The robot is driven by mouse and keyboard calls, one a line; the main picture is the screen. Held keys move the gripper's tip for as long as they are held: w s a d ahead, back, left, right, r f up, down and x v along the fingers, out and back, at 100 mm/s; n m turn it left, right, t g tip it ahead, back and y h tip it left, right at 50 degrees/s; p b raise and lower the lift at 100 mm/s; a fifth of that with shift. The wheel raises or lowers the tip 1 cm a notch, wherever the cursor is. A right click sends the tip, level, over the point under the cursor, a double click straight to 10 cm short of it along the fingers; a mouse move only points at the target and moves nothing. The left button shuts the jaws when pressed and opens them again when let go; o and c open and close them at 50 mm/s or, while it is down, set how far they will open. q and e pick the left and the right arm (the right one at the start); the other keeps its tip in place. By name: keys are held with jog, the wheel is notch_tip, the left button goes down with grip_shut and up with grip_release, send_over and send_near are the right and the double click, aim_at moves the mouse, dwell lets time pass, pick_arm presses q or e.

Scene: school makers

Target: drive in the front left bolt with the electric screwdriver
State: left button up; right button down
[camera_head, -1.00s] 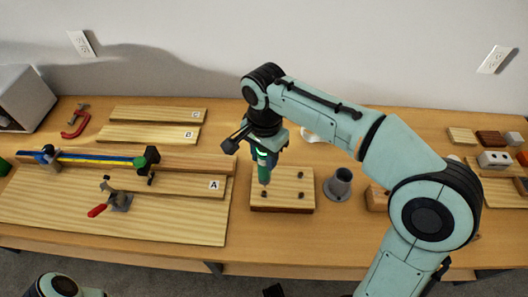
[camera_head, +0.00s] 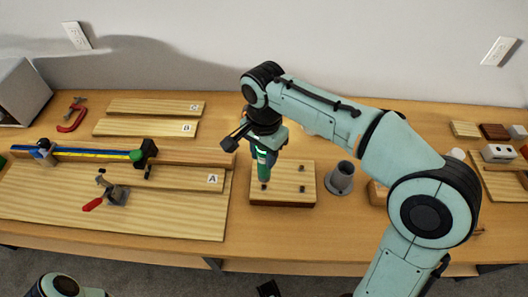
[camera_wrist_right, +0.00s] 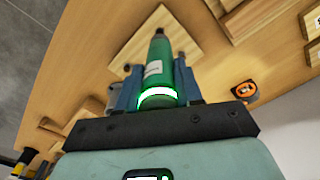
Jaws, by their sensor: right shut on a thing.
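My right gripper (camera_head: 264,148) is shut on the green electric screwdriver (camera_head: 263,166). The screwdriver is upright, bit down, over the front left bolt (camera_head: 264,187) of a wooden block (camera_head: 283,180). Its tip is at or just above that bolt's head; I cannot tell if they touch. The front right bolt (camera_head: 302,189) and back right bolt (camera_head: 302,168) show; the back left corner is hidden behind the tool. In the right wrist view the screwdriver (camera_wrist_right: 157,65) sits between blue fingers, with a lit green ring.
A grey holder (camera_head: 341,178) stands just right of the block. Left are a long bar clamp (camera_head: 90,154), boards and a red-handled toggle clamp (camera_head: 112,195). Small blocks (camera_head: 495,131) lie at the far right. Bare table lies in front of the block.

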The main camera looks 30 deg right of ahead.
pick_arm(q)
jog(key=shift+s+f+b, duration=0.1)
jog(key=shift+f+b, duration=0.2)
pick_arm(e)
jog(key=shift+f, duration=0.5)
pick_arm(q)
jog(key=shift+r, duration=0.25)
pick_arm(e)
jog(key=shift+f, duration=0.5)
dwell(2.8)
pick_arm(q)
jog(key=shift+p, duration=0.3)
